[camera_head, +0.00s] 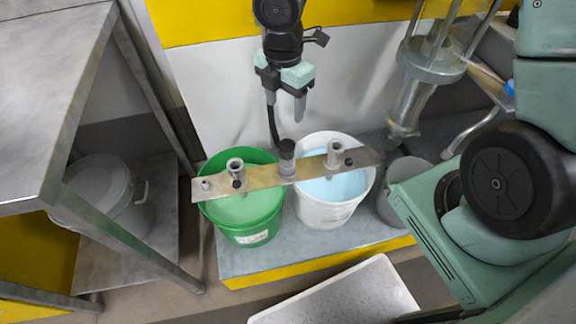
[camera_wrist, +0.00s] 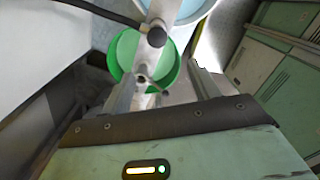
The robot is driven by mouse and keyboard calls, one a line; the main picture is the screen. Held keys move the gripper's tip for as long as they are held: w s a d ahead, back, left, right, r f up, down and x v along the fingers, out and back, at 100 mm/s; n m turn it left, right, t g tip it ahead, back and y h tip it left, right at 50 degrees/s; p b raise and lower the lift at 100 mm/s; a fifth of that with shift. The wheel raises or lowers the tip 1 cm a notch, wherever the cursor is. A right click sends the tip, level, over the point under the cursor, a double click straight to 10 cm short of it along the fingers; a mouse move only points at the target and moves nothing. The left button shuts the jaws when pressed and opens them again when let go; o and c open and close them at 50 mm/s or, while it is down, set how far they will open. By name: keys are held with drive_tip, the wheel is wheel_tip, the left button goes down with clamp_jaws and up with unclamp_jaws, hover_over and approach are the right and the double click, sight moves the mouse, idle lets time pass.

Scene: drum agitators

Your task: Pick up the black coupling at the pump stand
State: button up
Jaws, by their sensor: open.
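The black coupling (camera_head: 287,146) is a short dark cap on an upright metal fitting at the middle of the flat metal bar (camera_head: 262,174). A black hose runs to it from above. The bar lies across a green bucket (camera_head: 246,228) and a white bucket (camera_head: 327,213). My gripper (camera_head: 286,112) hangs above and behind the coupling in the head view, fingers pointing down, apart and empty. In the wrist view the coupling (camera_wrist: 157,37) shows beyond the open fingers, with the hose reaching it from the left; the green bucket shows between the fingers.
Two other upright metal fittings stand on the bar, left (camera_head: 236,167) and right (camera_head: 335,153) of the coupling. A metal table (camera_head: 50,110) is at left. A clear cylinder assembly (camera_head: 428,65) stands at right, above a grey bucket (camera_head: 398,205). The white panel rises behind the buckets.

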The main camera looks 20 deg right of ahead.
sight(284, 144)
drive_tip(key=shift+n, duration=0.4)
drive_tip(key=f+b, duration=0.1)
drive_tip(key=f, duration=0.3)
drive_tip(key=f+b, duration=0.2)
drive_tip(key=f, duration=0.3)
drive_tip(key=w+f+b, duration=0.1)
drive_tip(key=f, duration=0.3)
drive_tip(key=shift+f+b, duration=0.3)
drive_tip(key=shift+b, duration=0.05)
drive_tip(key=shift+s+d+f+b, duration=0.15)
drive_tip(key=shift+f+b, duration=0.45)
drive_tip(key=shift+f, duration=0.75)
drive_tip(key=shift+s+d+f+b, duration=0.1)
drive_tip(key=shift+d+f+b, duration=0.3)
drive_tip(key=shift+f, duration=0.95)
drive_tip(key=shift+w+a, duration=0.1)
drive_tip(key=shift+a, duration=0.05)
drive_tip(key=c, duration=1.2)
